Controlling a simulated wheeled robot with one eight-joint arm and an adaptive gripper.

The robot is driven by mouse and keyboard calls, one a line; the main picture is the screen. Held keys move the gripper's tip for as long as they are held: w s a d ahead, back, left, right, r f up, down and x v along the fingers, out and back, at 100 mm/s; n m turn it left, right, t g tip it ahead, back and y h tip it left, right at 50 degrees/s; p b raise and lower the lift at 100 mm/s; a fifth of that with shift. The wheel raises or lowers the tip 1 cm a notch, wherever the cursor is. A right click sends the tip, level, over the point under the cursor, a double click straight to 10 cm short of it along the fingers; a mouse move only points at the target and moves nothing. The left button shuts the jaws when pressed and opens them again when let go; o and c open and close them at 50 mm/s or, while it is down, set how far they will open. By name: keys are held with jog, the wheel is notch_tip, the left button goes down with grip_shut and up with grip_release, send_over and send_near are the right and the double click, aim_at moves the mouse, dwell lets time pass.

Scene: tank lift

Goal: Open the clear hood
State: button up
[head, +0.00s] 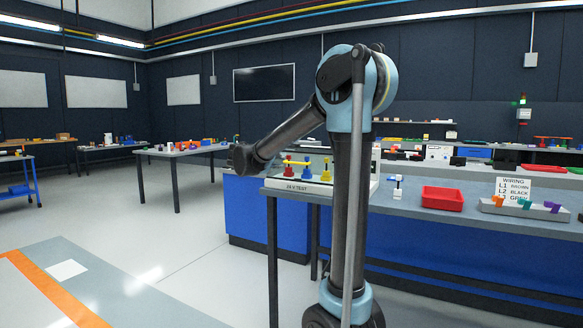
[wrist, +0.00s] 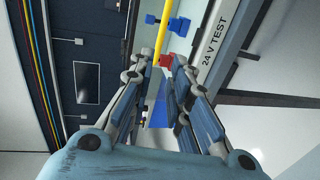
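The test unit (head: 300,186), a white base marked "24 V TEST", stands on the bench end with red, yellow and blue terminals (head: 307,170) and a yellow bar across them. The clear hood (head: 312,151) shows only as faint pale edges around the terminals; my arm covers part of it, and I cannot tell its exact position. The base (wrist: 214,48) also shows in the wrist view, turned on its side. My gripper (wrist: 154,70) is open and empty, its fingers pointing toward the red terminal (wrist: 166,61).
A small white-and-black device (head: 397,188), a red tray (head: 442,198) and a grey strip with coloured levers (head: 525,208) stand right of the unit. A wiring card (head: 515,188) stands behind the strip. Open floor (head: 205,240) lies to the left.

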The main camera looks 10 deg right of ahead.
aim_at(292, 163)
jog(key=x, duration=1.4)
jog(key=shift+w+d+f, duration=0.1)
jog(key=shift+w+d, duration=0.1)
grip_shut()
